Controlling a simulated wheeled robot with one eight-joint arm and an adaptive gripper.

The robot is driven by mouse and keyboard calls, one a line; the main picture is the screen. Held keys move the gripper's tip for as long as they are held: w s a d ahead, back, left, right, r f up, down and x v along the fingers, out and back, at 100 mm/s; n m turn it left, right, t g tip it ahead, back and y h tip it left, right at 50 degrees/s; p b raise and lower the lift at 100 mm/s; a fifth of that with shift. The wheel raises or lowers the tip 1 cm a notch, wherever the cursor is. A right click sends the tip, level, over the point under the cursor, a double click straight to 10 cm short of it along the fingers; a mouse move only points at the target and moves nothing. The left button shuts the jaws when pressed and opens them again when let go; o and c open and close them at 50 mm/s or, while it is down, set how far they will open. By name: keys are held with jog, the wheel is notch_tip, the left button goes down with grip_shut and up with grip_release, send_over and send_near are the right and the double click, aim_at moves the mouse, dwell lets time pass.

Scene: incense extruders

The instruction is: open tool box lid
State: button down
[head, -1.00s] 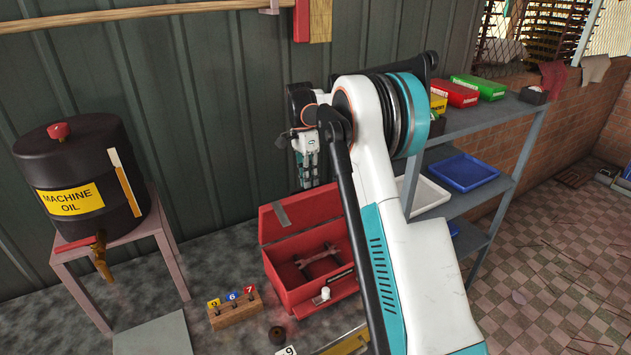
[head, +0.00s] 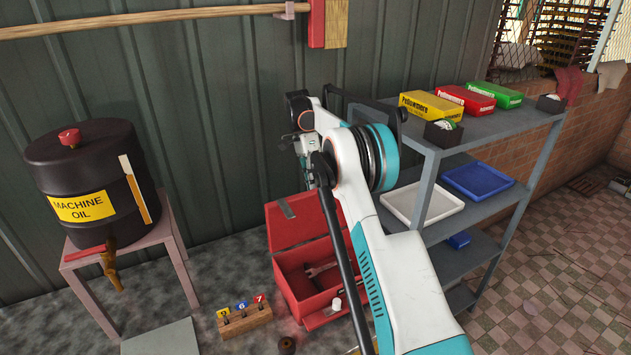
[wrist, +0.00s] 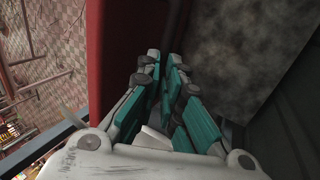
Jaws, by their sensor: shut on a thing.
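The red tool box (head: 290,285) stands on the floor against the wall. Its lid (head: 290,228) is raised and leans back, so the inside shows, with a wrench (head: 322,268) in it. My gripper (wrist: 165,85) has its teal-padded fingers close together at the edge of the lid, whose red panel (wrist: 122,60) fills the upper left-centre of the wrist view. The gripper is shut on the lid; the exact contact is hard to see. In the head view my arm hides the box's right side and part of the lid.
A machine oil drum (head: 90,185) stands on a small table (head: 165,235) at left. A grey shelf (head: 455,145) with boxes and trays is close on the right. A wooden block with numbered tags (head: 245,318) lies before the box.

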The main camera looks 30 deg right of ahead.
notch_tip(320, 180, down, 2)
jog(key=shift+w+a+f, duration=0.1)
jog(key=shift+a, duration=0.05)
jog(key=c, duration=1.8)
grip_release()
jog(key=shift+o, duration=0.7)
jog(key=shift+w+f, duration=0.35)
jog(key=shift+w, duration=0.15)
jog(key=v, duration=0.8)
jog(key=shift+s+r, duration=0.15)
jog(key=shift+s, duration=0.25)
